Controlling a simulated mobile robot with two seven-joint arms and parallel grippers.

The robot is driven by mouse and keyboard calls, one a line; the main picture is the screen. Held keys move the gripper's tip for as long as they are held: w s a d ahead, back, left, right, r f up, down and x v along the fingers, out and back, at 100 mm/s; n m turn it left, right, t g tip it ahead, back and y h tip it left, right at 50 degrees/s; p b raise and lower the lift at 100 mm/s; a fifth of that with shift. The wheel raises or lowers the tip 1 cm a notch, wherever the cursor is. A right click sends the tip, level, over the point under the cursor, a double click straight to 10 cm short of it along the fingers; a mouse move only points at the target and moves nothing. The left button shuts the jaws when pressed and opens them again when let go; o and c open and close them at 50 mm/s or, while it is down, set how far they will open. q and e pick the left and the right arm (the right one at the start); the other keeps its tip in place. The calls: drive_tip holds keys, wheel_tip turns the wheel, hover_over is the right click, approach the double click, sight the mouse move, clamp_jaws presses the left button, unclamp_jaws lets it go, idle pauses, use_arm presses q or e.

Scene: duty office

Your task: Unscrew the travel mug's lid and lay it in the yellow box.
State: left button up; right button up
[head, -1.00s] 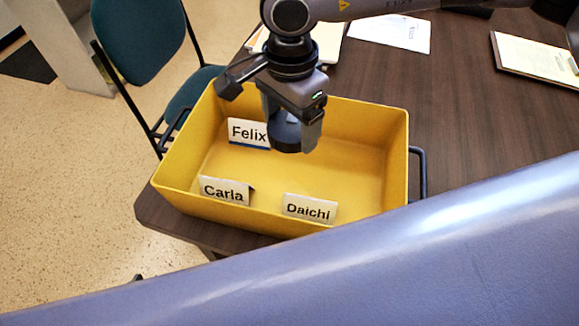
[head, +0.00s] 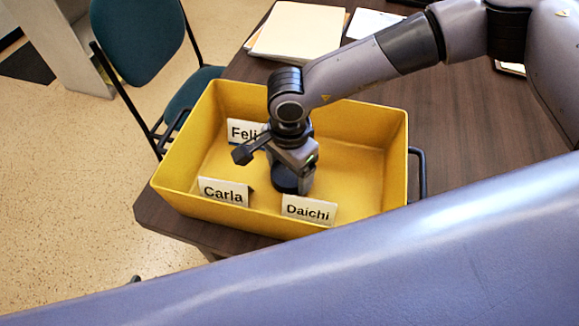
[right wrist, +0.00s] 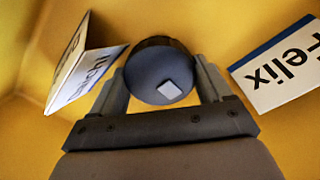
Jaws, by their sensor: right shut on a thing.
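The yellow box (head: 368,170) stands on the dark table. My right gripper (head: 294,172) is inside it, pointing down, with its jaws shut on the lid (head: 286,184). The lid is a round, dark blue-grey piece, low over the box floor; I cannot tell whether it touches the floor. In the right wrist view the lid (right wrist: 158,75) sits between the two grey fingers (right wrist: 160,90), with a small pale square on its face. The mug's body is not in view. My left gripper is not in view.
Folded name cards stand in the box: Felix (head: 241,131), Carla (head: 224,191) and Daichi (head: 309,209), the last close to the lid. Papers (head: 298,32) lie on the table (head: 450,130) behind the box. A green chair (head: 139,38) stands at the left.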

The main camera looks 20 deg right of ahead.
sight(290, 172)
drive_tip(key=shift+f, duration=0.15)
drive_tip(key=o, duration=0.9)
wheel_tip(290, 172, up, 12)
drive_tip(key=shift+r, duration=0.2)
